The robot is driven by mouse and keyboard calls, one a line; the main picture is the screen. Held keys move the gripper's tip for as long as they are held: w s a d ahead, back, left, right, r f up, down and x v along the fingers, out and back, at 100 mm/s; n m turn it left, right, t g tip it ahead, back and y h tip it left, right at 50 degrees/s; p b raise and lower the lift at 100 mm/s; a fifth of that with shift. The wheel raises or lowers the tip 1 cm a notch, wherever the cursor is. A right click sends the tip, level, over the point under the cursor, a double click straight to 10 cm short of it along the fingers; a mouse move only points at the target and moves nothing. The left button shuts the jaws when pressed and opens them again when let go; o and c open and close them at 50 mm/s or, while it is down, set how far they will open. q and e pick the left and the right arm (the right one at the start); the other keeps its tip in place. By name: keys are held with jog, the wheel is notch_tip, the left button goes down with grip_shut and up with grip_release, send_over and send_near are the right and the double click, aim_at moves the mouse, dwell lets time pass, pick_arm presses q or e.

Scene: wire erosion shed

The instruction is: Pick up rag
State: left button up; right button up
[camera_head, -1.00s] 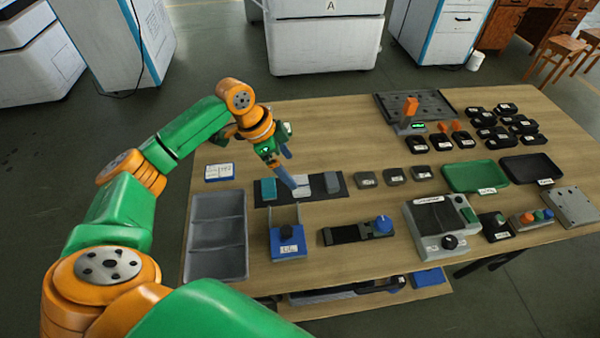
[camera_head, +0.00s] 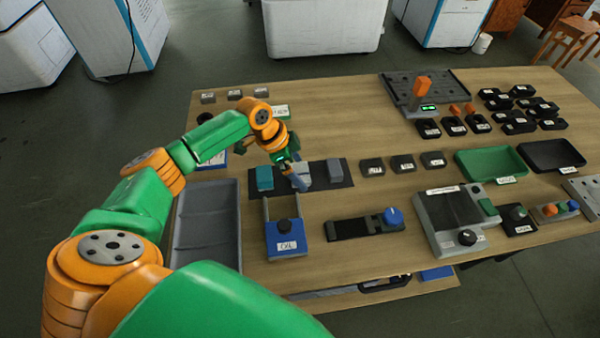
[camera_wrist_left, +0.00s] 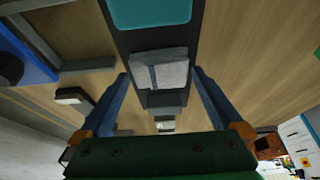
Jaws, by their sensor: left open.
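The rag, a folded light grey cloth with a blue stripe, lies in the middle of a black mat (camera_head: 341,183). In the left wrist view the rag (camera_wrist_left: 159,68) sits between and beyond my two blue fingers. My left gripper (camera_wrist_left: 160,76) is open and empty, pointing at the rag. I cannot tell how much height is left between fingertips and rag. My right gripper is not in view.
On the mat a teal block (camera_head: 265,178) lies left of the rag and a grey block (camera_head: 335,170) right of it. A blue device labelled OIL (camera_head: 287,238) stands in front. A grey tray (camera_head: 205,232) is at the left.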

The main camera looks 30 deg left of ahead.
aim_at(306, 171)
pick_arm(q)
jog(key=c, duration=1.1)
notch_tip(306, 171, up, 4)
jog(key=shift+d+f, duration=0.1)
jog(key=shift+f, duration=0.1)
jog(key=s+d+r, duration=0.2)
jog(key=d+r, duration=0.1)
jog(key=s+d+r, duration=0.3)
jog(key=d, duration=0.1)
jog(key=s+d+r, duration=0.2)
jog(key=d+r, duration=0.1)
jog(key=d, duration=0.1)
jog(key=shift+s+d+r, duration=0.2)
jog(key=shift+s+r, duration=0.05)
jog(key=shift+s, duration=0.1)
